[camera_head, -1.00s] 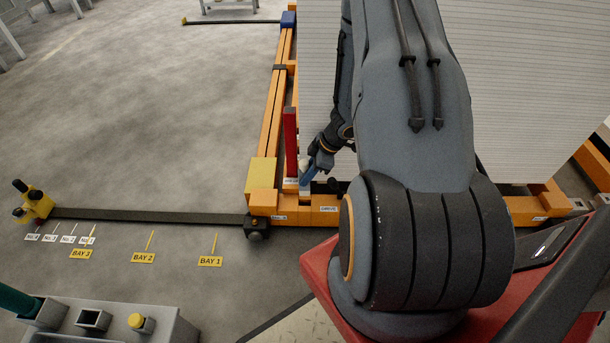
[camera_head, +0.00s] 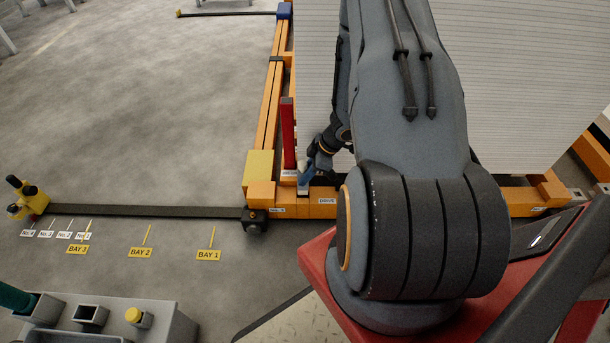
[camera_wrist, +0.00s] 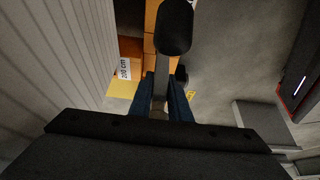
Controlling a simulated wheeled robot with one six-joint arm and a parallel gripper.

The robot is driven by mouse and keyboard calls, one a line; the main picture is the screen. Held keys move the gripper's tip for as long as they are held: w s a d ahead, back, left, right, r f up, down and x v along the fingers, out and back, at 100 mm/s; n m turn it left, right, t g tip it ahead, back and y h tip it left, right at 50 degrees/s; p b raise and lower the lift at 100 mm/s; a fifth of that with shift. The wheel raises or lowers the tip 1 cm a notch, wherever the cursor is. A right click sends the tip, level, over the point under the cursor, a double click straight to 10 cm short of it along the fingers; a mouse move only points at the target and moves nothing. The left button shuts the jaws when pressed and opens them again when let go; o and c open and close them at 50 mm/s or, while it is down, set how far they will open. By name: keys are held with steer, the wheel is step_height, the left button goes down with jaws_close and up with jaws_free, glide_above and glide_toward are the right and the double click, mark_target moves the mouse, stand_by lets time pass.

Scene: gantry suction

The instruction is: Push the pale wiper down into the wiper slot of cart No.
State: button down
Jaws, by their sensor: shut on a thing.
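My gripper (camera_head: 304,178) is at the near left corner of the orange cart frame (camera_head: 292,206), beside an upright red post (camera_head: 287,135). Its blue fingers also show in the wrist view (camera_wrist: 165,100), closed on a narrow piece. A small pale part, seemingly the wiper (camera_head: 304,165), shows at the fingers in the head view. In the wrist view a grey bar (camera_wrist: 160,85) with a dark rounded end (camera_wrist: 175,27) lies between the fingers. The wiper slot is hidden by the fingers, so I cannot tell how deep the wiper sits.
A large pale ribbed panel (camera_head: 540,80) stands on the cart. A yellow block (camera_head: 259,168) sits on its left corner. A dark floor bar (camera_head: 140,211) runs left to a yellow stop (camera_head: 28,200). Bay labels lie on the open floor. A grey tray (camera_head: 140,325) is at the lower left.

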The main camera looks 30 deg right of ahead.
mark_target(305, 188)
steer(key=shift+f+b, duration=1.45)
steer(key=shift+f, duration=1.95)
steer(key=c, duration=1.6)
jaws_free()
steer(key=shift+o, duration=0.2)
steer(key=p+v, duration=0.3)
steer(key=v, duration=0.5)
